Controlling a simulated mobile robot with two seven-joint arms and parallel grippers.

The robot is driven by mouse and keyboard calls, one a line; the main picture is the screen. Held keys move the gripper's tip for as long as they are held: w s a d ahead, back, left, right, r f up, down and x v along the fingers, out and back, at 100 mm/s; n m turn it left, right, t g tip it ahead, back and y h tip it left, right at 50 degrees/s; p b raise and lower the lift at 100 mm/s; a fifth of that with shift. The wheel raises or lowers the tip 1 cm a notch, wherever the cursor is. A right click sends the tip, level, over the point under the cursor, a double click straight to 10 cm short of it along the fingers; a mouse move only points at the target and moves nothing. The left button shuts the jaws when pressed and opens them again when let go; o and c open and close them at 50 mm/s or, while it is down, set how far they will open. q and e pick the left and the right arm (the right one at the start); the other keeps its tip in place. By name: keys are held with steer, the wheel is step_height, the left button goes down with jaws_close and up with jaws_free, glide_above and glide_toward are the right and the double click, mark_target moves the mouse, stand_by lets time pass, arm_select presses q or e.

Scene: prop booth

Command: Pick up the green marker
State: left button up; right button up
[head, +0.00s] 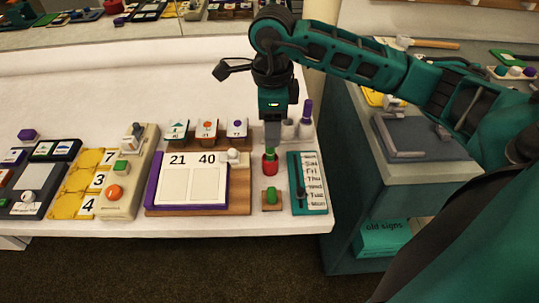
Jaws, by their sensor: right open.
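A red cup (269,167) stands near the right end of the white table. A short green top (269,152) shows in its mouth; it looks like the green marker, mostly hidden by the cup. My right gripper (272,140) points down from above, right over the green top. Its jaws are open, seen nearly edge-on. I cannot tell whether the fingers are around the green top or just above it. My left gripper is not in view.
Pale cups stand behind to the right, one with a purple marker (306,113). A green knob (271,196) on a wooden block is in front. A teal weekday board (308,183) is to the right, a score board (190,187) to the left. The table's front edge is close.

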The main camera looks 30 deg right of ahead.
mark_target(270, 155)
steer(key=f, duration=0.7)
steer(key=shift+w+f, duration=0.3)
steer(key=shift+w, duration=0.05)
steer(key=shift+c, duration=0.2)
jaws_close()
